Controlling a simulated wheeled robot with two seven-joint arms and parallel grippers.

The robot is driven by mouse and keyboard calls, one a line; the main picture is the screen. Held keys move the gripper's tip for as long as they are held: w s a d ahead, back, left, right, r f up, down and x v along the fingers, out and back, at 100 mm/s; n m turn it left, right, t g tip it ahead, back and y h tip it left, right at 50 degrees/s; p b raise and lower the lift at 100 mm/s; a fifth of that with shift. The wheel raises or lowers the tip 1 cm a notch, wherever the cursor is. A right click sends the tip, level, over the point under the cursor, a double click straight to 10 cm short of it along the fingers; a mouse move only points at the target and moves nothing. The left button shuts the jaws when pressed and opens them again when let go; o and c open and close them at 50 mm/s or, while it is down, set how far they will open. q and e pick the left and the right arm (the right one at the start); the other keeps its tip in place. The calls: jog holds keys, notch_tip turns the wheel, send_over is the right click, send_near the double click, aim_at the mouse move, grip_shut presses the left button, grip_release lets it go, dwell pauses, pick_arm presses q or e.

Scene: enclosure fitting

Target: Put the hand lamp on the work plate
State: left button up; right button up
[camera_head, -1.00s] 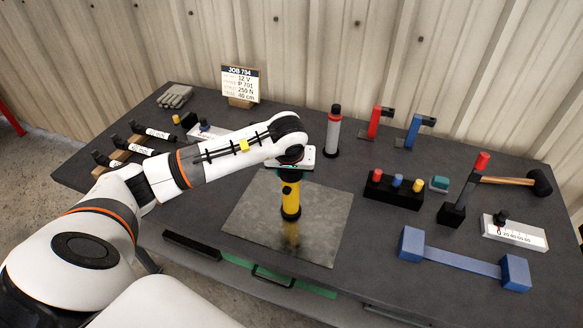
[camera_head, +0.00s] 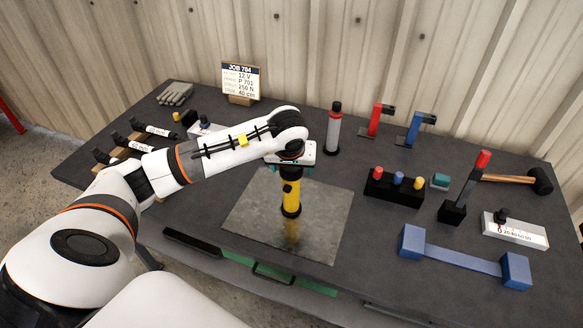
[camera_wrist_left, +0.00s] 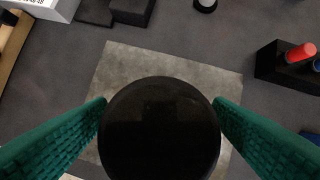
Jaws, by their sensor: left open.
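The yellow and black hand lamp (camera_head: 291,195) stands upright on the grey metal work plate (camera_head: 328,222) in the head view. My left gripper (camera_head: 290,168) is right above the lamp, at its top end. In the left wrist view the lamp's round black end (camera_wrist_left: 160,130) lies between the green fingers of my left gripper (camera_wrist_left: 160,120), which are open on either side of it. The head view hides most of the fingers behind the wrist. My right gripper is not in view.
A black block with coloured knobs (camera_head: 396,187) stands right of the plate. A blue bar with end blocks (camera_head: 465,259) lies at the front right. A red-topped cylinder (camera_head: 333,130) stands behind the plate. A hammer (camera_head: 520,181) lies at the far right.

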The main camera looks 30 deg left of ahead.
pick_arm(q)
jog(key=b+v, duration=0.2)
jog(key=v, duration=0.9)
dwell(0.8)
